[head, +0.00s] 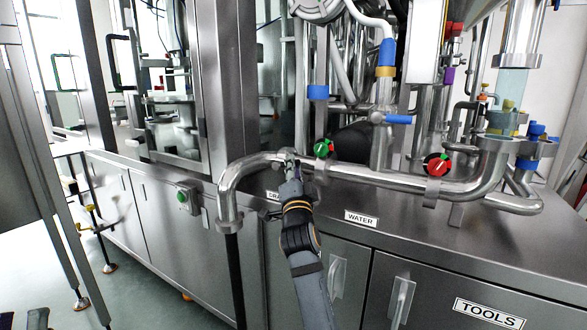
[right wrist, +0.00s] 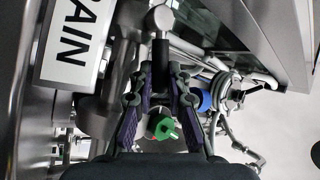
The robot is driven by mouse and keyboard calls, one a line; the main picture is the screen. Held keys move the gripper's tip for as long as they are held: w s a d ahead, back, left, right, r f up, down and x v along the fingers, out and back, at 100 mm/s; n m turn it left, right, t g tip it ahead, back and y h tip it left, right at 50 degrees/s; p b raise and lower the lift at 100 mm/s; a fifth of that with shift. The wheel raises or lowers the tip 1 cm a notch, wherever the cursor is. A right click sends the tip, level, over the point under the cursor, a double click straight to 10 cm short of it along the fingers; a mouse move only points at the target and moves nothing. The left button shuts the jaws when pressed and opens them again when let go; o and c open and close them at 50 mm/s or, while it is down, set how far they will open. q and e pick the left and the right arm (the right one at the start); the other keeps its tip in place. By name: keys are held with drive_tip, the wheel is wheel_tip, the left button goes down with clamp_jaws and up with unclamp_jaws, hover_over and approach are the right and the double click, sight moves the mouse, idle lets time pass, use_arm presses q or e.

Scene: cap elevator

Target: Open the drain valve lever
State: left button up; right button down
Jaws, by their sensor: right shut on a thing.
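The drain valve lever (right wrist: 160,50) shows in the right wrist view as a dark shaft with a steel ball-like end at the top. My right gripper (right wrist: 161,75) has a finger on each side of the shaft and is shut on it. In the head view my right gripper (head: 290,165) is at the steel pipe, above the DRAIN label, which my arm partly covers. The lever is hard to make out there. The DRAIN label (right wrist: 75,40) also shows cut off in the right wrist view. My left gripper is not in view.
The bent steel pipe (head: 375,178) runs along the counter. WATER (head: 361,218) and TOOLS (head: 488,313) labels mark the front.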

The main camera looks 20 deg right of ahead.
drive_tip(key=c, duration=1.3)
unclamp_jaws()
wheel_tip(320, 180, up, 10)
